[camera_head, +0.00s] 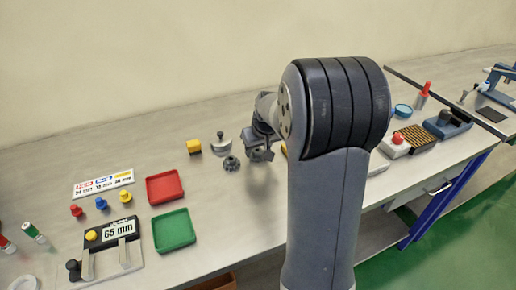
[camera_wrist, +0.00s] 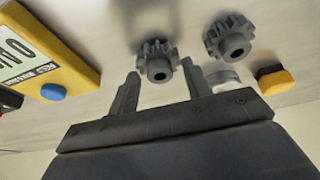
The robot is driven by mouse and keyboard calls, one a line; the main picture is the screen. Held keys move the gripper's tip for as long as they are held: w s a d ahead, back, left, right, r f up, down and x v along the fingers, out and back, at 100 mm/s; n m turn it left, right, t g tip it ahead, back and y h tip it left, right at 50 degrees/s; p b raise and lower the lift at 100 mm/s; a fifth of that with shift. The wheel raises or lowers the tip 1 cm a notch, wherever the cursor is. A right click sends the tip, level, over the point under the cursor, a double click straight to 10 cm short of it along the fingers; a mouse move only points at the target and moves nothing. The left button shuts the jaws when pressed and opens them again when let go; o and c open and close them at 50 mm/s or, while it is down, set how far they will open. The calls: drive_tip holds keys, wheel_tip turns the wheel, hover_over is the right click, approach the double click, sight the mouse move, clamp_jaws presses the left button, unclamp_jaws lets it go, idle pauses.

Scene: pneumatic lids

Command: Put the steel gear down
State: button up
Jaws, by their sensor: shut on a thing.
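My gripper (camera_wrist: 160,70) is closed on a steel gear (camera_wrist: 158,59) with a raised hub, which sits between its fingertips in the wrist view. In the head view my gripper (camera_head: 258,152) is low over the bench, and my arm hides the held gear. I cannot tell whether the held gear touches the bench. A second, similar gear (camera_wrist: 230,37) lies on the bench beside it; in the head view a dark gear (camera_head: 231,163) lies just left of my gripper.
A steel knobbed cylinder (camera_head: 221,143) and a yellow block (camera_head: 194,146) stand left of my gripper. A red tray (camera_head: 165,186) and a green tray (camera_head: 174,230) lie nearer. A yellow device (camera_wrist: 45,55) with a blue button is close in the wrist view.

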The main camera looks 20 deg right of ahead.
drive_tip(key=shift+f, duration=0.15)
drive_tip(key=o, duration=1.1)
drive_tip(key=shift+o, duration=0.2)
drive_tip(key=shift+s+r, duration=0.15)
drive_tip(key=shift+r, duration=0.4)
drive_tip(key=v, duration=1.1)
drive_tip(key=shift+s, duration=0.15)
